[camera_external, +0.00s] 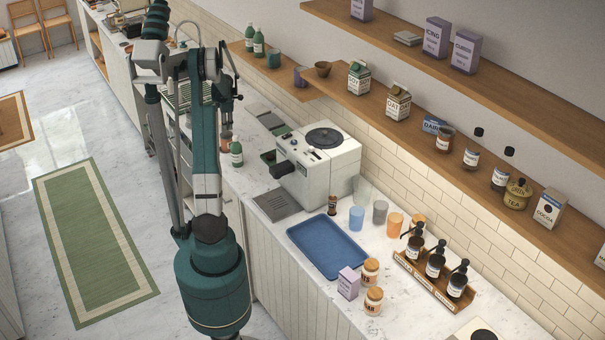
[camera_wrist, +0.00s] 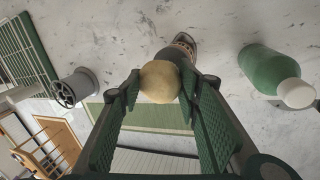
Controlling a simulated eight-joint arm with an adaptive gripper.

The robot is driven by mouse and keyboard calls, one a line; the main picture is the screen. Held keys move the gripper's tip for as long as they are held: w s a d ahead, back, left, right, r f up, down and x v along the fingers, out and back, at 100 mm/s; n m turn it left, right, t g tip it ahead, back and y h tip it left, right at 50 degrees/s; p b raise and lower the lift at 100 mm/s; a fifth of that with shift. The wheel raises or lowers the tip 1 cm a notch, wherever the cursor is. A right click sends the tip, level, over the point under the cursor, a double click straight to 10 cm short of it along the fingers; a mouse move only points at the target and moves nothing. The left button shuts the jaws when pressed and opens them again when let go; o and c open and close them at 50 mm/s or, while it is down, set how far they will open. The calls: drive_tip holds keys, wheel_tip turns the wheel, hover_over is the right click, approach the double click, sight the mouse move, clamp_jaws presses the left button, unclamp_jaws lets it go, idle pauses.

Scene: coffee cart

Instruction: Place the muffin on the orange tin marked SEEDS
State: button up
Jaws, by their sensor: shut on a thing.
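My gripper (camera_wrist: 160,84) is shut on a round, tan thing that looks like the muffin (camera_wrist: 159,82), held between the fingertips in the wrist view. A dark grey body with a shiny end (camera_wrist: 178,56) shows right behind it; I cannot tell whether the two touch. In the external view my gripper (camera_external: 226,130) points down over the far counter, just left of a green bottle, and its grasp is too small to read. I cannot make out an orange tin marked SEEDS in either view.
The green bottle (camera_wrist: 268,72) is close on the right in the wrist view; a grey cylinder (camera_wrist: 75,88) is at left. Along the counter are a white machine (camera_external: 318,165), blue tray (camera_external: 318,243), cups, jars and a pump-bottle rack (camera_external: 425,283). A wooden shelf (camera_external: 345,98) runs above.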

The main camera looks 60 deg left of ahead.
drive_tip(key=shift+f, duration=1.45)
drive_tip(key=shift+f, duration=0.2)
drive_tip(key=o, duration=0.9)
drive_tip(key=shift+r, duration=0.1)
drive_tip(key=shift+r, duration=0.1)
drive_tip(key=shift+v, duration=6)
drive_tip(key=shift+w, duration=0.1)
